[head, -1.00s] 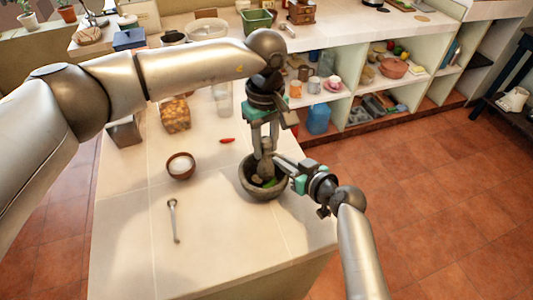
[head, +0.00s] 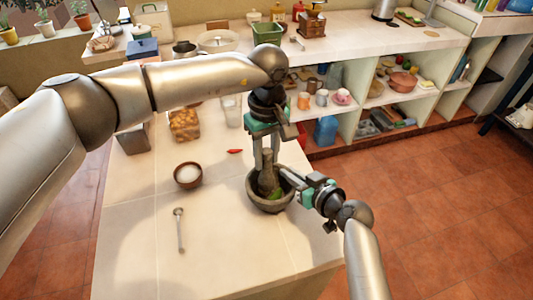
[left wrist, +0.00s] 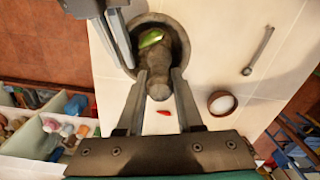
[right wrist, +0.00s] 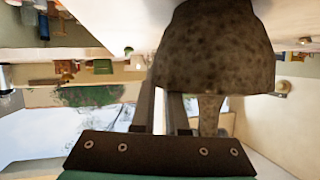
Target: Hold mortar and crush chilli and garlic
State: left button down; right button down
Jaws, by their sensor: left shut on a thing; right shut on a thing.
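The grey stone mortar (head: 270,206) stands on the pale counter near its right edge. It fills the top of the right wrist view (right wrist: 215,50). My left gripper (head: 266,158) is above it, shut on the stone pestle (head: 266,178), whose lower end is inside the bowl. The pestle also shows between the fingers in the left wrist view (left wrist: 158,80). My right gripper (head: 288,180) is shut on the mortar's right rim. A green chilli piece (left wrist: 150,38) lies in the mortar beside the pestle. I cannot make out any garlic. A red chilli (head: 234,151) lies on the counter behind.
A brown bowl of white powder (head: 188,175) and a spoon (head: 180,230) lie left of the mortar. The shelves (head: 345,110) hold cups and bowls. The counter's front is mostly clear.

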aim_at(267, 166)
pick_arm(q)
jog(key=shift+f, duration=0.95)
jog(key=shift+f, duration=0.2)
jog(key=shift+s+f, duration=0.15)
jog(key=shift+f, duration=0.25)
dwell(1.3)
jog(key=shift+r, duration=1.65)
jog(key=shift+d, duration=0.1)
jog(key=shift+s+d, duration=0.25)
jog(key=shift+d, duration=0.7)
jog(key=shift+f, duration=0.2)
